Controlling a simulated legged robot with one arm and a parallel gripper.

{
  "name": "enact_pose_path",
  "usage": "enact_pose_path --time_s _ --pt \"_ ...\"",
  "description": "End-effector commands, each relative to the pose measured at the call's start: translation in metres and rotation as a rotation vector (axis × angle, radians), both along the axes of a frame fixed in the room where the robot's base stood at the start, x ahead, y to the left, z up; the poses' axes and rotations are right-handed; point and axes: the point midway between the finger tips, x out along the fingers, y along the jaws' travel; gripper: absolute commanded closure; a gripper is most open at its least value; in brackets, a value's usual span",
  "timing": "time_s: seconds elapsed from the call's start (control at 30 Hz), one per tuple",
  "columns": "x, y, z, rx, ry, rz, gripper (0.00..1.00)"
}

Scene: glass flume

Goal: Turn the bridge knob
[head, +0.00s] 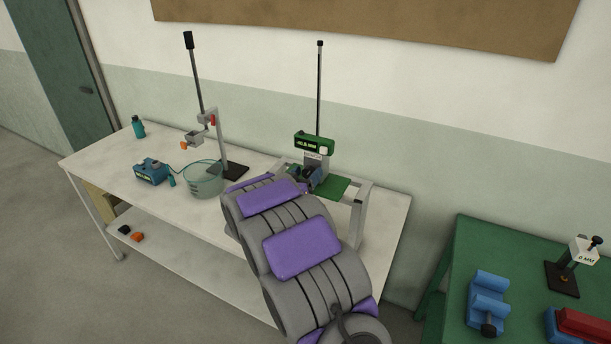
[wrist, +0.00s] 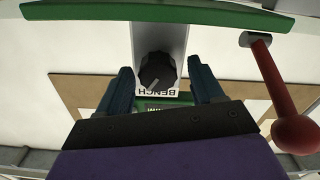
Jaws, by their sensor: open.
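A black round knob (wrist: 157,72) with a pale pointer line sits on a grey upright in the wrist view. A white label reading BENCH is beside it, upside down. My gripper (wrist: 161,76) is open, with one dark blue finger on each side of the knob. I see gaps between the fingers and the knob; I cannot tell how far the fingertips are from it in depth. In the head view my gripper (head: 308,177) is at the grey upright under a green box (head: 314,142); my arm hides much there, and the knob is not clear.
A red ball-ended lever (wrist: 295,130) hangs right of my gripper in the wrist view. A green plate (wrist: 160,13) crosses the top. On the white table (head: 100,158) are a clear basin (head: 204,182), a blue device (head: 151,172) and a stand (head: 222,140). A green table (head: 455,262) stands right.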

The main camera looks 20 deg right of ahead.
Motion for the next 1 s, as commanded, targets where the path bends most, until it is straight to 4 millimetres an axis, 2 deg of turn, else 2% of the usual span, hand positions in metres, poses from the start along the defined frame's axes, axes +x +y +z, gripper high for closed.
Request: enact_pose_path --time_s 0.27,0.83,1.0 --pt "0.0006 -0.0009 0.0000 -0.001 0.001 0.000 0.33" --pt "0.0014 -0.0003 -0.0003 -0.001 0.000 0.001 0.88" --pt "0.0019 0.0002 0.0005 0.005 -0.004 0.002 0.89"
